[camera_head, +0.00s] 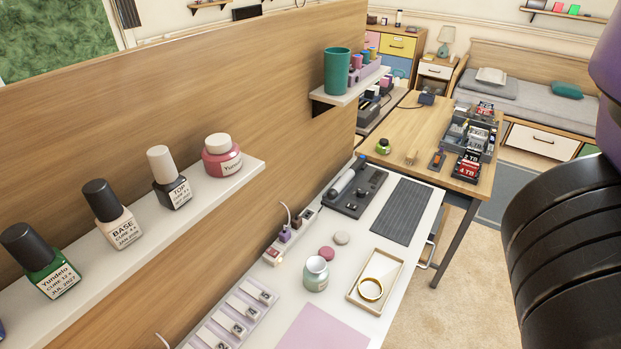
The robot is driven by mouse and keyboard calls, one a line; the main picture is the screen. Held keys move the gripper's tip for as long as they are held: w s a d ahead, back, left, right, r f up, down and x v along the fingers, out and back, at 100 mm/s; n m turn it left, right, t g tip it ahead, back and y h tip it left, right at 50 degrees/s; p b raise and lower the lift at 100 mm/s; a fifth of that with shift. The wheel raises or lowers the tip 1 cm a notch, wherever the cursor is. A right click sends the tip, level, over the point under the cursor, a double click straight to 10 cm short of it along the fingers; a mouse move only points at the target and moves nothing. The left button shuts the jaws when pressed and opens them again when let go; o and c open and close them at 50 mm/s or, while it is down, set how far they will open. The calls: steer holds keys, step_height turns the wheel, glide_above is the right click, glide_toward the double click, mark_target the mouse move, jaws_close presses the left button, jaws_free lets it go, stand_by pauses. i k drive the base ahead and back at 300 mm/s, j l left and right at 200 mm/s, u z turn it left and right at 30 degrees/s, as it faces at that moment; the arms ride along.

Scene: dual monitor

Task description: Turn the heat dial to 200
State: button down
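A dark grey flat unit (372,192) lies at the far end of the white desk, with small round dark knobs on its top. A light grey cylinder (342,184) lies along its left side. I cannot make out which knob is the heat dial, and no number or mark can be read at this size. My gripper is not in view; only a dark, ribbed part of my own arm fills the right edge, well apart from the unit.
A dark ribbed mat (401,211) lies right of the unit. A power strip (288,238), an open jar (316,274) and a wooden tray (375,283) stand nearer. A shelf with bottles (215,188) juts out at left. A wooden table (410,125) stands beyond.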

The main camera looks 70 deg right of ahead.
mark_target(361, 192)
steer(key=z, duration=1.1)
steer(key=k+z, duration=0.15)
steer(key=z, duration=0.2)
steer(key=k+j+z, duration=0.1)
steer(key=z, duration=0.2)
steer(key=i, duration=0.25)
